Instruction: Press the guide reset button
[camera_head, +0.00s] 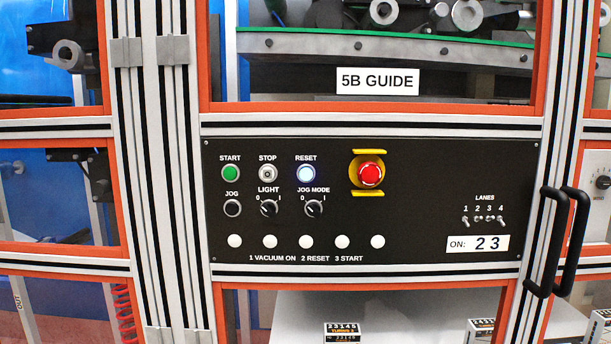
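The guide reset button (306,174) is a round button under the label RESET on the black control panel (420,225). It glows bluish white. A white sign (377,82) reading 5B GUIDE is mounted above the panel. Left of the reset button are the stop button (268,173), pale with a dark centre, and the green start button (230,174). My gripper is not in view, and nothing covers the reset button.
A red emergency stop (370,174) with yellow guards sticks out right of the reset button. The jog mode knob (314,208) sits just below it. Black door handles (564,243) stand out at the right. Lane switches (483,219) are on the panel's right side.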

